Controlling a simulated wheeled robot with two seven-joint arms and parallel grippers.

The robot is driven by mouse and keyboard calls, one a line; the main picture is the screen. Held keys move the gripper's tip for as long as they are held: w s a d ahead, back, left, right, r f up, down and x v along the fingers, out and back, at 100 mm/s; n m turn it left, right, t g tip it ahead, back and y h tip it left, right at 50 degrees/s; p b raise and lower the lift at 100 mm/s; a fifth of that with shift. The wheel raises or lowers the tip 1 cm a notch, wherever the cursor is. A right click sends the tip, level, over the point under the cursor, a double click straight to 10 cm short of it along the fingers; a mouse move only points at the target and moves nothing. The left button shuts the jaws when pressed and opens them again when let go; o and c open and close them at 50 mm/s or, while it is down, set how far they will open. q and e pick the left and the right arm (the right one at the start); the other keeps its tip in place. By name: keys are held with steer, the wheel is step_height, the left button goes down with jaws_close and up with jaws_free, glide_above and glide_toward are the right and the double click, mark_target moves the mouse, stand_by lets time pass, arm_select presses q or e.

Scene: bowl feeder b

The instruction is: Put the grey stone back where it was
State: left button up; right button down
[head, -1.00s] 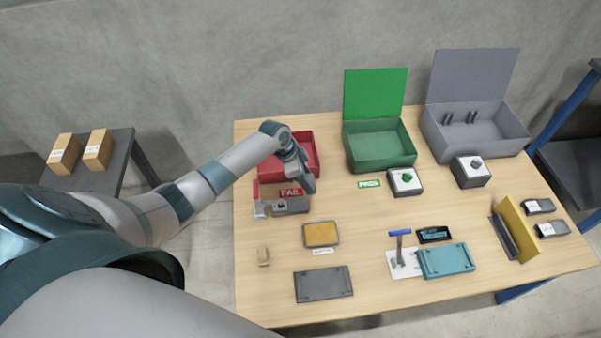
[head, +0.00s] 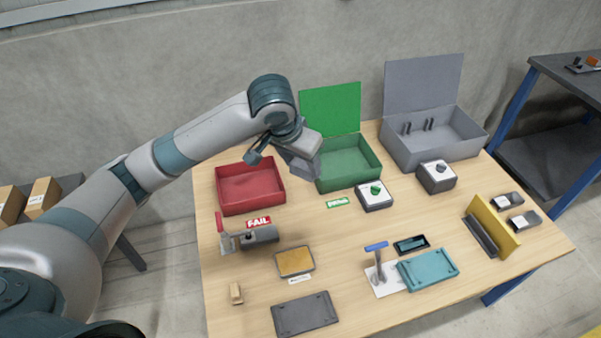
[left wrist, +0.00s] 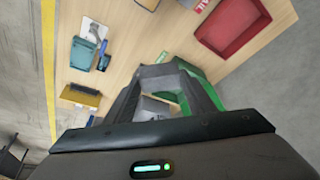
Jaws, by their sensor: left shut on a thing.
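My left gripper (head: 303,165) hangs in the air in front of the green bin (head: 350,183) in the head view, right of the red bin. In the left wrist view its fingers (left wrist: 160,72) come together around a small grey thing (left wrist: 160,69). It appears to be the grey stone, mostly hidden by the fingers, and its shape is hard to make out. No other grey stone shows on the table. My right gripper is not in view.
The red bin (head: 250,202) is empty. A grey bin (head: 437,152) stands at the back right. A clamp fixture (head: 250,236), an orange pad (head: 295,262), a dark plate (head: 305,315), a teal tray (head: 428,270) and two button boxes (head: 375,199) (head: 436,178) stand on the table.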

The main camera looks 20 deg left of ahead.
mark_target(292, 165)
arm_select(q)
steer(key=shift+s+a+r+n+y+b, duration=0.1)
steer(key=shift+s+r+n+y+b, duration=0.1)
steer(key=shift+s+r+n, duration=0.4)
steer(key=shift+s+a+r+n+y+b, duration=0.2)
steer(key=shift+s+r, duration=0.2)
steer(key=shift+s, duration=0.35)
steer(key=shift+s+a+r+n+y+b, duration=0.15)
steer(key=shift+s+r+n, duration=0.3)
steer(key=shift+s, duration=0.25)
steer(key=shift+d, duration=0.1)
